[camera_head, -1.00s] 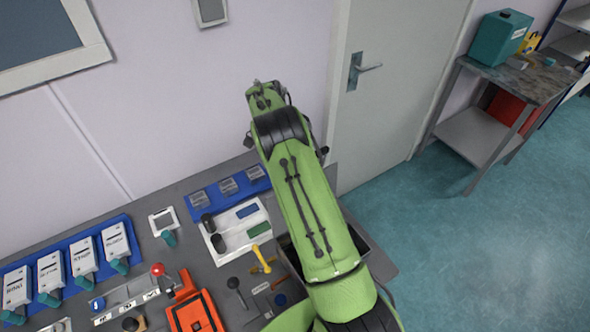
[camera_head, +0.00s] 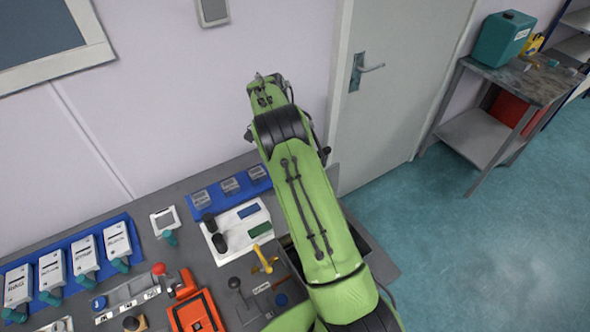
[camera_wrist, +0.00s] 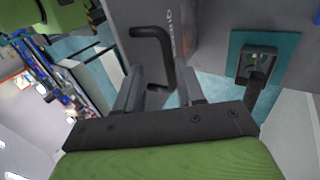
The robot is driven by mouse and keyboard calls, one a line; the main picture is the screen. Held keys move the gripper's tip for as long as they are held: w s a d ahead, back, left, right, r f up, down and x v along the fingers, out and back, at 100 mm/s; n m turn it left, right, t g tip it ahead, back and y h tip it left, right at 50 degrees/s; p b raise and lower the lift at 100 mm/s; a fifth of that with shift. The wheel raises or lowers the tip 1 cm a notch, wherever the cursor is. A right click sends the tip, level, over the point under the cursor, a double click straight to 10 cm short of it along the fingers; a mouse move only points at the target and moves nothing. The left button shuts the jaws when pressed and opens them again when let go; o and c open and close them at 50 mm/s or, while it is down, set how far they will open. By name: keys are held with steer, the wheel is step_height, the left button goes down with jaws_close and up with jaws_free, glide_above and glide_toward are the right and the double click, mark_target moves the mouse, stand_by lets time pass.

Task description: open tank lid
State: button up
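In the wrist view, a grey panel (camera_wrist: 205,25) with printed lettering carries a black bent handle (camera_wrist: 155,36). I cannot tell whether this panel is the tank lid. My gripper (camera_wrist: 160,90) has its two grey fingers apart with nothing visibly held between them. The lower end of the handle shows near and beyond the fingers; contact cannot be made out. In the head view, my green arm hides the gripper. A teal tank (camera_head: 500,40) with a dark cap (camera_head: 508,14) stands on the side table at the right, well away from my arm.
A teal plate with a dark fitting (camera_wrist: 258,62) is at the right of the wrist view. In the head view, the grey bench (camera_head: 185,265) holds white boxes (camera_head: 84,256), an orange device (camera_head: 196,312) and a white tray (camera_head: 238,228). Floor (camera_head: 440,240) is clear at right.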

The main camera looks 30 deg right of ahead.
step_height(320, 180, up, 8)
steer(key=shift+f, duration=0.1)
stand_by(0.5)
